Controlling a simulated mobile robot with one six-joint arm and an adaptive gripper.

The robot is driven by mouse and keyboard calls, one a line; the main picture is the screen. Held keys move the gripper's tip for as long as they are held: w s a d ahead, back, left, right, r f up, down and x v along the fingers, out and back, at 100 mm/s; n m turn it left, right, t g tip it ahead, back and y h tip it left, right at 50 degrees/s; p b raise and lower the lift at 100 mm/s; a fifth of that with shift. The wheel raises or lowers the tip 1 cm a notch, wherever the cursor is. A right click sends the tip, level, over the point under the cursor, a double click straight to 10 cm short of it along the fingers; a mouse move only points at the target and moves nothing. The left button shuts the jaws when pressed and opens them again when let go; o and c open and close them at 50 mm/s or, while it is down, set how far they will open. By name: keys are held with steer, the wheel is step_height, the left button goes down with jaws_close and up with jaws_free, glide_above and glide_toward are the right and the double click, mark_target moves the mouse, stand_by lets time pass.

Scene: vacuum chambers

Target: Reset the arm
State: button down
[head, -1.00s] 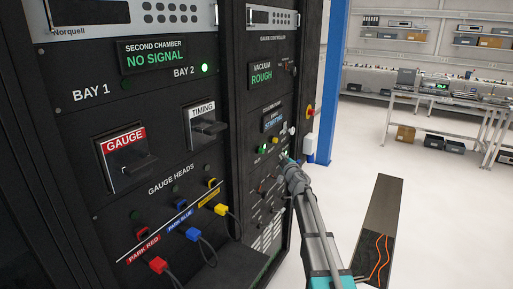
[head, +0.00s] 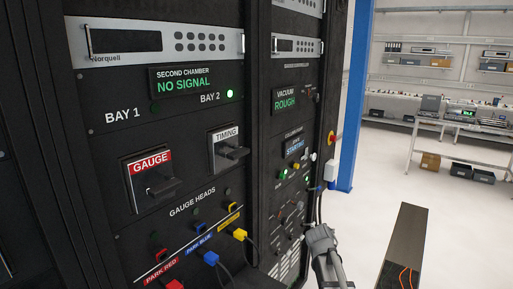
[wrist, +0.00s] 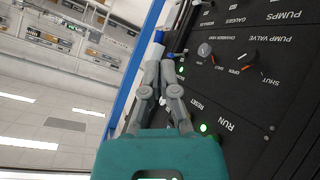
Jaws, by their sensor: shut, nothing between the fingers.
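My gripper (wrist: 159,75) is shut and empty in the wrist view, its fingers together in front of the black control panel (wrist: 262,85). On that panel, seen upside down, are a lit green button by RUN (wrist: 203,128), a RESET label and knobs marked CHAMBER VENT (wrist: 205,50) and PUMP VALVE (wrist: 248,56). In the head view part of my arm (head: 322,245) shows at the bottom, beside the right-hand rack; the fingertips cannot be made out there. I cannot tell whether the fingers touch the panel.
The left rack carries a GAUGE module (head: 150,180), a TIMING module (head: 228,150) and red, blue (head: 211,258) and yellow (head: 239,234) plugs with cables. A blue post (head: 354,100) stands right of the racks. Floor (head: 450,215) is open toward the benches.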

steer(key=s+a+f+g+y, duration=0.1)
steer(key=s+a+f+g, duration=0.1)
steer(key=s, duration=0.6)
steer(key=s+a+f+g+y, duration=0.2)
steer(key=s+a+f+g, duration=0.1)
steer(key=s, duration=0.5)
steer(key=s+a+f+g+y, duration=0.2)
steer(key=s+a+f+g, duration=0.1)
steer(key=s, duration=0.6)
steer(key=shift+a+g, duration=0.7)
steer(key=shift+g, duration=0.2)
steer(key=shift+s, duration=0.1)
